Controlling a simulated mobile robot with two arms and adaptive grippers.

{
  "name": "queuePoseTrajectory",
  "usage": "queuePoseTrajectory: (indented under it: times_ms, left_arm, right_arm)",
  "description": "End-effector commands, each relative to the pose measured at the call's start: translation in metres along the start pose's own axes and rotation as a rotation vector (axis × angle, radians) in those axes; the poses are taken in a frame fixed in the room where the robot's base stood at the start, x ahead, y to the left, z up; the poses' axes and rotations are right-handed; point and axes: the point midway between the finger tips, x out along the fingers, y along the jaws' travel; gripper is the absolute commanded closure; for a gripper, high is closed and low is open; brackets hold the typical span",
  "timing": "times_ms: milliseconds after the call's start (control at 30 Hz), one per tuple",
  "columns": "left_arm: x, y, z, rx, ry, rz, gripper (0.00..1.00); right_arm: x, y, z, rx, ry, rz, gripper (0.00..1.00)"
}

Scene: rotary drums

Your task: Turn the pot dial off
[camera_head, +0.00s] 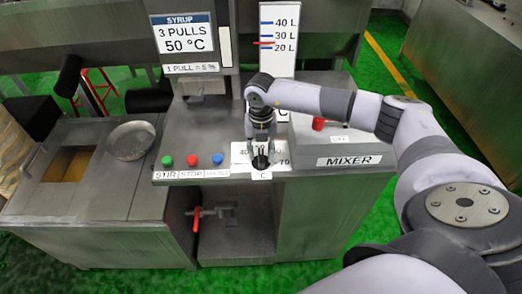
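The pot dial (260,162) is a small black knob on a white temperature scale plate with numbers such as 40 and 70, on the front of the grey metal machine top. My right gripper (262,152) points down at the dial from above, its fingertips at or very near the knob. The fingers cover much of the dial and its plate, so its pointer setting is hidden. I cannot tell whether the fingers touch or grip the knob. My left gripper does not show.
Green (166,160), red (192,160) and blue (217,159) buttons sit left of the dial. The MIXER box (347,161) with a red switch (319,123) stands right. A metal pan (130,141) lies left. A red-handled valve (197,219) is below. A syrup panel (184,38) rises behind.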

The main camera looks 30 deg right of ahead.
Motion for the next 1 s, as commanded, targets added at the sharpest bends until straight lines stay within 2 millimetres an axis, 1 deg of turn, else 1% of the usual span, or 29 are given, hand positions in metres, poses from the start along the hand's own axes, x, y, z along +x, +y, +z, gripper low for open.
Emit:
queuePoseTrajectory:
  times_ms: [133,400,933,1000]
  left_arm:
    - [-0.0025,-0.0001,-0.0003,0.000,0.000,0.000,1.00]
    - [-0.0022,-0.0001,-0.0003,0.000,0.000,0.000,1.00]
    - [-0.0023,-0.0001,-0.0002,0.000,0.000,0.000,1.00]
    - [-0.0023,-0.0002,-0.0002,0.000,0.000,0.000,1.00]
  right_arm:
    - [0.0087,-0.0002,-0.0002,-0.001,0.000,0.000,0.65]
    - [0.0105,-0.0001,0.0001,-0.001,-0.001,0.000,0.65]
    - [0.0101,-0.0001,0.0000,-0.001,-0.001,0.000,1.00]
    - [0.0100,-0.0001,0.0001,-0.001,-0.001,0.000,1.00]
